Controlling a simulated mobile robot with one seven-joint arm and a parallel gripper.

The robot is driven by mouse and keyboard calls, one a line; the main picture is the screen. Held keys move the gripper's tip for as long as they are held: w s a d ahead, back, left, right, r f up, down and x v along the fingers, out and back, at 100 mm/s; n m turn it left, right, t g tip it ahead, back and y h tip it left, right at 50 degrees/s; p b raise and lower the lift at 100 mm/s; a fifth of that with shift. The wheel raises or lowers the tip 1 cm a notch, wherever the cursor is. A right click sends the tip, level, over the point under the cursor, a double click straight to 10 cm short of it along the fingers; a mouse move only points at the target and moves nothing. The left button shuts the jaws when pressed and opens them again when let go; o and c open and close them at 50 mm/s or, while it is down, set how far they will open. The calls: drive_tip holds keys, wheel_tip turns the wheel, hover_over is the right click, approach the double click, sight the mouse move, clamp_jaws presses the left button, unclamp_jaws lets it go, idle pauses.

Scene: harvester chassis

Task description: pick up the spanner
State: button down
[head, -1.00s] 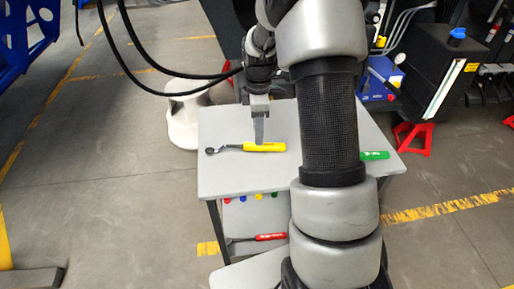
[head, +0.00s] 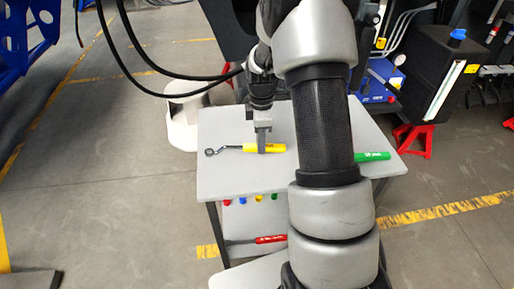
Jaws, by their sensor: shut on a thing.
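The spanner (head: 250,148) has a yellow handle and a dark ring-shaped head pointing left. It lies on the grey tabletop (head: 225,182) of a small table. My gripper (head: 262,149) reaches down from above and is shut on the yellow handle near its middle. The fingers cover part of the handle. I cannot tell whether the spanner is lifted off the table.
A green-handled tool (head: 373,157) lies at the right of the tabletop, partly behind my arm. A red-handled tool (head: 270,239) lies on the lower shelf. A white stool (head: 184,122) stands behind left. The tabletop's front left is clear.

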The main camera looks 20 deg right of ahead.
drive_tip(key=shift+r, duration=0.1)
wheel_tip(320, 180, up, 10)
drive_tip(key=p, duration=0.2)
idle(0.3)
drive_tip(key=c, duration=2.3)
unclamp_jaws()
clamp_jaws()
